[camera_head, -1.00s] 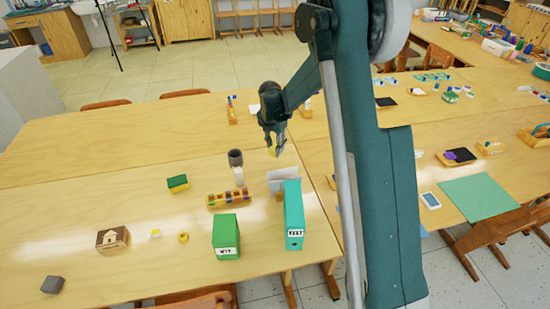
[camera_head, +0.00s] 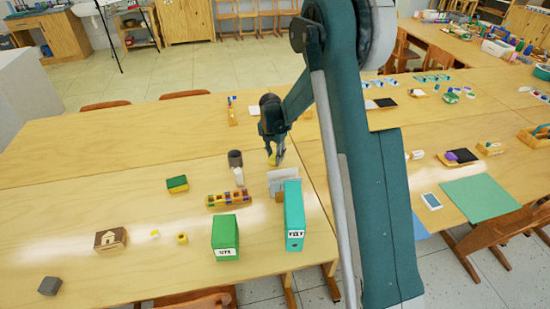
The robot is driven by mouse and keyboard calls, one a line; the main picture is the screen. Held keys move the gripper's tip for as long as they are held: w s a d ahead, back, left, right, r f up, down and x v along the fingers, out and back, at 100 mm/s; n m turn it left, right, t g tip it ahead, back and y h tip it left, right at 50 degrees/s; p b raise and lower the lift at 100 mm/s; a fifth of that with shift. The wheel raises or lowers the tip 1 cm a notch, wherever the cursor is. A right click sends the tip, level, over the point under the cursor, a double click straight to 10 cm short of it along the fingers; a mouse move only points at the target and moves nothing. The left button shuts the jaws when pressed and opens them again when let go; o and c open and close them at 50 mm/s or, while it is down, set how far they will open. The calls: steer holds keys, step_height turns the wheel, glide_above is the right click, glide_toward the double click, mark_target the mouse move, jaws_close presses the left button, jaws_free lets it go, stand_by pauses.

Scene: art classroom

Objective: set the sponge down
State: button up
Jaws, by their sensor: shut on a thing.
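My gripper (camera_head: 274,152) is shut on the sponge (camera_head: 271,160), of which only a small yellow patch shows between the fingers. The fingers point down over the wooden table (camera_head: 85,205), behind the white upright cards and right of a dark grey cup. The fingers hide most of the sponge. I cannot tell whether it touches the table or hangs just above it.
Near the gripper stand the dark cup (camera_head: 235,158), white cards (camera_head: 282,182), a teal binder (camera_head: 294,215) and a green box (camera_head: 225,237). A divided tray (camera_head: 228,200) and a green-and-yellow block (camera_head: 177,184) lie to the left. The table's far left is clear.

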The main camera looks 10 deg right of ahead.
mark_target(274, 158)
steer(key=shift+f, duration=0.2)
steer(key=o, duration=0.7)
steer(key=shift+r, duration=0.25)
steer(key=r, duration=0.4)
steer(key=r+p, duration=0.1)
steer(key=r, duration=0.3)
steer(key=s+a+r+p, duration=0.1)
steer(key=r, duration=0.3)
stand_by(0.4)
